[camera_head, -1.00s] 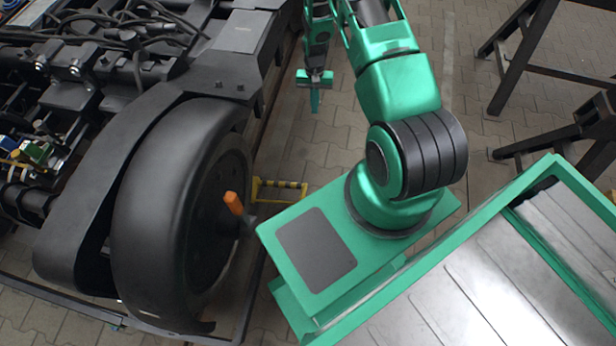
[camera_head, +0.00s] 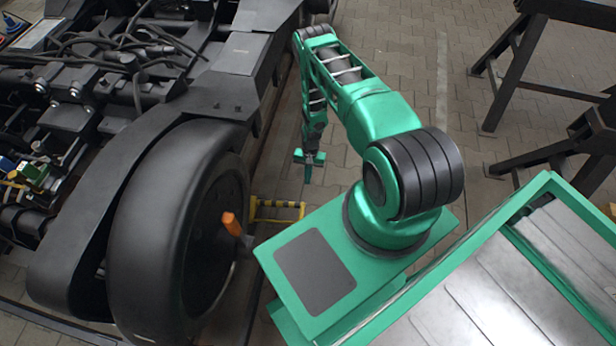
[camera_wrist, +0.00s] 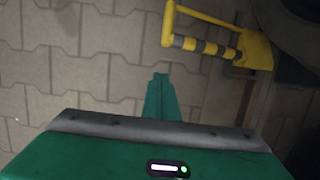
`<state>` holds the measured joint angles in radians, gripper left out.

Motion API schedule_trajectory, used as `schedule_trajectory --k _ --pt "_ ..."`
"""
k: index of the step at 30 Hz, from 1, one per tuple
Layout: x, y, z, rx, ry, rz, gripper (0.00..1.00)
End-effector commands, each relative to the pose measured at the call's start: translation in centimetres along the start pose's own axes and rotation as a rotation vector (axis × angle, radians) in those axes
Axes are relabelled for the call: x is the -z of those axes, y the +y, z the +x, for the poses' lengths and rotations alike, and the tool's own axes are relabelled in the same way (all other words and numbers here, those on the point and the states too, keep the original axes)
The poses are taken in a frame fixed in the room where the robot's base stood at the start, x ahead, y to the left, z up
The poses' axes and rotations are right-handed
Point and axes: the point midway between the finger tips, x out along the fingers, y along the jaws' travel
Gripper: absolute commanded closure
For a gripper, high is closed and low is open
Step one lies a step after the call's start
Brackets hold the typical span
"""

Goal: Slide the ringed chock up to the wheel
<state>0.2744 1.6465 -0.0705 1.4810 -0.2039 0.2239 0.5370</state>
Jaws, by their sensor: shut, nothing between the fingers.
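The yellow chock (camera_head: 277,210) lies on the paving beside the big black wheel (camera_head: 160,235), with a black-and-yellow striped bar. In the wrist view the chock (camera_wrist: 254,50) is at the upper right, its bar reaching left. Whether it touches the wheel cannot be told. My gripper (camera_head: 308,178) points down, beyond the chock and a little to its right in the head view. In the wrist view its fingers (camera_wrist: 160,88) are shut and empty, below and left of the chock's bar, apart from it.
The dark bogie frame (camera_head: 150,140) fills the left side. An orange handle (camera_head: 231,224) sticks out by the wheel hub. A dark rail (camera_head: 262,150) runs along the ground beside the bogie. Black trestles (camera_head: 520,75) stand at the right.

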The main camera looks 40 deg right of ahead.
Motion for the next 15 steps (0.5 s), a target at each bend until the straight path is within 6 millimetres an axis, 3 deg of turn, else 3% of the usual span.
schedule_trajectory --k 11,15 --pt "0.0 0.1 6.3 0.0 -0.001 -0.001 1.0" --pt "-2.0 0.0 7.2 -0.001 -0.002 -0.002 1.0"
